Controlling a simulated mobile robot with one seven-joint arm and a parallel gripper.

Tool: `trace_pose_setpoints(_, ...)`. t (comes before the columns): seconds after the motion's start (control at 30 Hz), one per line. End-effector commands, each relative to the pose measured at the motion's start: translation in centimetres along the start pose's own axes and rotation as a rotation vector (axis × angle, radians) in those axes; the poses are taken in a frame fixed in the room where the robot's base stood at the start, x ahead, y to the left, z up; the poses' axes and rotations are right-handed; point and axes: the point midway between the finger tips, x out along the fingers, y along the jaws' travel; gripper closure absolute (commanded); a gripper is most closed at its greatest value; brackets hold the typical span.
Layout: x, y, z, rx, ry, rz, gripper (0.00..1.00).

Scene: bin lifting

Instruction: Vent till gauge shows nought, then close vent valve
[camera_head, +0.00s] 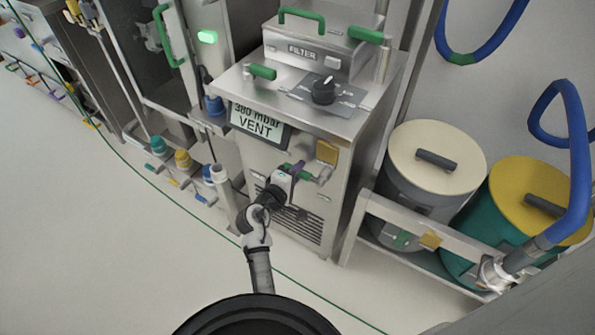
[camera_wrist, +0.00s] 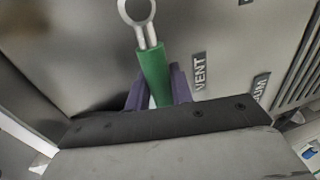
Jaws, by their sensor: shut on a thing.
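The vent valve is a green lever (camera_wrist: 153,74) with a metal ring at its far end, on the front of the steel cabinet (camera_wrist: 80,60), beside a VENT label (camera_wrist: 199,72). My gripper (camera_wrist: 157,96) is shut on the green lever, with a purple finger on each side of it. In the head view my gripper (camera_head: 292,171) is at the cabinet front, and little of the lever shows past it. The gauge display (camera_head: 258,122) on the cabinet reads 380 mbar, with VENT below it.
A black knob (camera_head: 324,90) and a FILTER box (camera_head: 318,48) are on the cabinet top. A yellow square (camera_head: 327,152) is on its front, above my gripper. Two lidded drums (camera_head: 437,157) (camera_head: 532,205) stand on a rack at right. The floor (camera_head: 110,230) at left is clear.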

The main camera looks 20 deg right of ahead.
Motion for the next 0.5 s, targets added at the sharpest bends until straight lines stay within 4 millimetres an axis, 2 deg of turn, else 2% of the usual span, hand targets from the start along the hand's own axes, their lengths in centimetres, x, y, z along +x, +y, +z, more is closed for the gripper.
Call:
trace_pose_setpoints(0.27,0.03,-0.05,-0.01,-0.010,-0.002,0.000,1.00)
trace_pose_setpoints(0.5,0.15,-0.58,0.01,-0.094,-0.018,0.000,1.00)
